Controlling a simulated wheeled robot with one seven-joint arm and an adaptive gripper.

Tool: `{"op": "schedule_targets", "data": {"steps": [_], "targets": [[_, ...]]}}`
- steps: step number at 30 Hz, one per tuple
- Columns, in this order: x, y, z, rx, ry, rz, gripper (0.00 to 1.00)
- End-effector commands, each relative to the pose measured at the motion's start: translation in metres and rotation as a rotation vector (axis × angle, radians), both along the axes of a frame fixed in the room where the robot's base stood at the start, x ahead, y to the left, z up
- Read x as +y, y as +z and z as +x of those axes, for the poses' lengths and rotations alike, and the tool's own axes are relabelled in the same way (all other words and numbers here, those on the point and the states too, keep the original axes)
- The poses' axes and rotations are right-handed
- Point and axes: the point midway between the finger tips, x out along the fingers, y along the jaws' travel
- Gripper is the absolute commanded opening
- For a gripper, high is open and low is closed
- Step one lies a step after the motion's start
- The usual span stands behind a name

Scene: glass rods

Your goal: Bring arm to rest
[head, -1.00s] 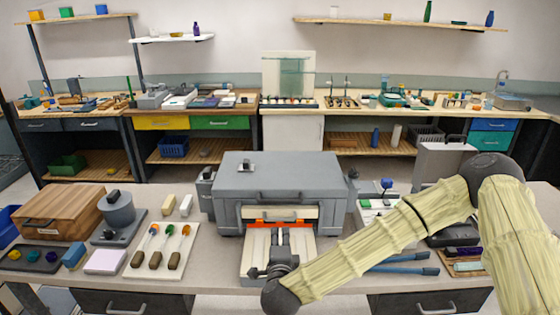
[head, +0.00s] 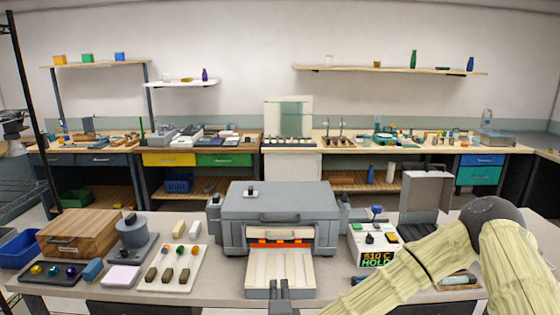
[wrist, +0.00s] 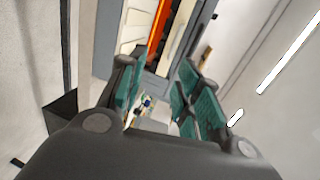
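My arm's light sleeve crosses the lower right of the head view. The grey furnace (head: 280,205) stands mid-table, with an orange glow in its front opening (head: 279,242); this opening also shows sideways in the wrist view (wrist: 157,35). A pale shelf (head: 281,268) extends from it. Several coloured rods or pieces lie on a pale tray (head: 205,258) to the left.
A control box (head: 375,243) reading "510 C HOLD" stands right of the furnace. A wooden box (head: 78,235), grey pot (head: 132,232) and dark tray with coloured balls (head: 45,272) are at the left. A back bench (head: 350,147) is beyond.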

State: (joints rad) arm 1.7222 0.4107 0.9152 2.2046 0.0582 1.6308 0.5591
Motion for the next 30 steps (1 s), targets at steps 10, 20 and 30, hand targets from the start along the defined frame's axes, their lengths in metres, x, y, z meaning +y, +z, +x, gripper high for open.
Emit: {"op": "schedule_targets", "data": {"steps": [10,20,30], "targets": [[0.011,-0.064,-0.036,0.106,0.151,-0.137,0.34],[0.003,-0.172,-0.116,0.305,0.424,-0.383,0.34],[-0.074,-0.291,-0.251,0.625,0.816,-0.717,0.34]]}}
